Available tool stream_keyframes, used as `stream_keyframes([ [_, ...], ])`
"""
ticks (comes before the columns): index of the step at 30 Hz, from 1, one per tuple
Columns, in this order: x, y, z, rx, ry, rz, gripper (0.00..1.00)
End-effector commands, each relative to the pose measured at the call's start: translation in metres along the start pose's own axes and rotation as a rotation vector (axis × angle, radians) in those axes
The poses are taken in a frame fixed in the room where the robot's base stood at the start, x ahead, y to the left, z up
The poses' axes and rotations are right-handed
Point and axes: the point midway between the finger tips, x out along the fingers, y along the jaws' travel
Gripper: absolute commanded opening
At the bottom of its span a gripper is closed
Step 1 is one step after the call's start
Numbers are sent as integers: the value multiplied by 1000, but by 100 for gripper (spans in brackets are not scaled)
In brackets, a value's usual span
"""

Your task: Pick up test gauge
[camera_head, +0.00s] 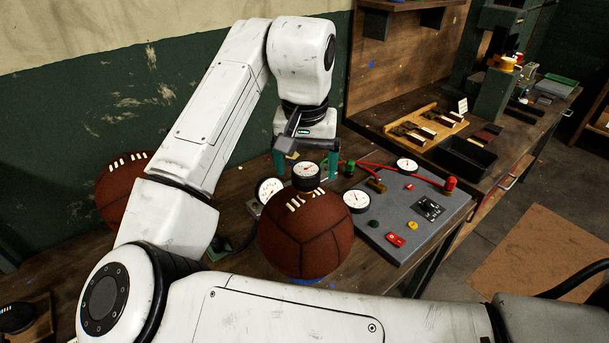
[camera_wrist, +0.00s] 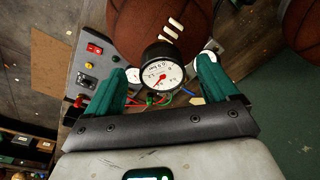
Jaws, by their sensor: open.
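The test gauge (camera_head: 307,172), a round white dial with a dark rim, sits at the top of a brown leather ball (camera_head: 306,238) with white laces. My gripper (camera_head: 306,166) is open above the ball, its green fingers on either side of the gauge. In the wrist view the gauge (camera_wrist: 162,76) shows its white face and red needle between the spread fingers of my gripper (camera_wrist: 161,70). Neither finger visibly touches it. The ball (camera_wrist: 150,30) lies just beyond. The gauge's lower end is hidden in the wrist view.
A grey panel (camera_head: 400,235) with buttons, a red hose and more white dials (camera_head: 357,201) stands right of the ball. Another dial (camera_head: 268,190) is close on the left. A second ball (camera_head: 122,190) sits behind my arm. A black bin (camera_head: 466,157) is farther right.

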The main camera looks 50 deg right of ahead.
Motion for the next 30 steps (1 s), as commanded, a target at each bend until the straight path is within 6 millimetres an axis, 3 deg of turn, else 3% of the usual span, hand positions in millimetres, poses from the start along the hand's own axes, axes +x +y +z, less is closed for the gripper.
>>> stream_keyframes([
  [12, 47, -3, -8, -2, -1, 0, 87],
  [21, 53, -2, -8, 0, 0, 0, 87],
  [30, 52, -2, -8, 0, 0, 0, 60],
])
